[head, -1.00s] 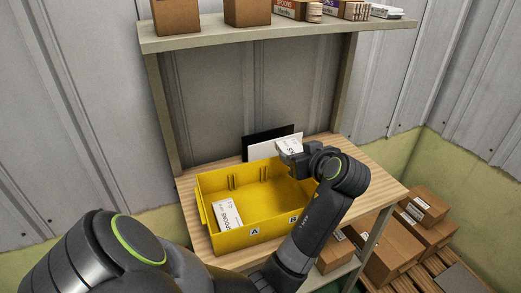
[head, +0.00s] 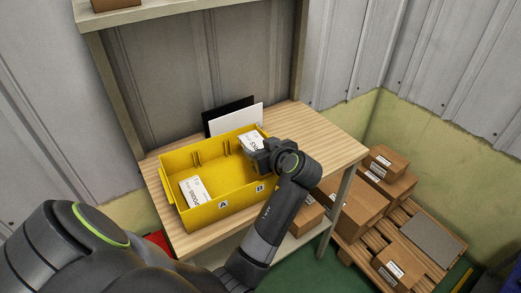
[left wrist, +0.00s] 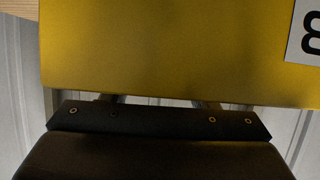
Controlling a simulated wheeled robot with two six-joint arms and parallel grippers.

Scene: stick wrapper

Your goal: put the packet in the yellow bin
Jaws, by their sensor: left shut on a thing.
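The yellow bin (head: 236,197) stands on the wooden workbench, with marks A and B on its front wall. My left gripper (head: 262,150) is at the bin's right end, by the B compartment, shut on a white packet (head: 250,141) with dark print. The packet is tilted over or in that compartment; its lower part is hidden, so I cannot tell whether it touches the bin. Another white packet (head: 194,189) lies in the A compartment. The left wrist view shows the yellow bin wall (left wrist: 170,50) close up, and no packet. My right gripper is not in view.
The wooden workbench (head: 325,147) has free room right of the bin. A black panel and a white panel (head: 236,117) stand behind the bin. A shelf edge (head: 150,14) runs above. Cardboard boxes (head: 390,180) rest on a pallet on the right.

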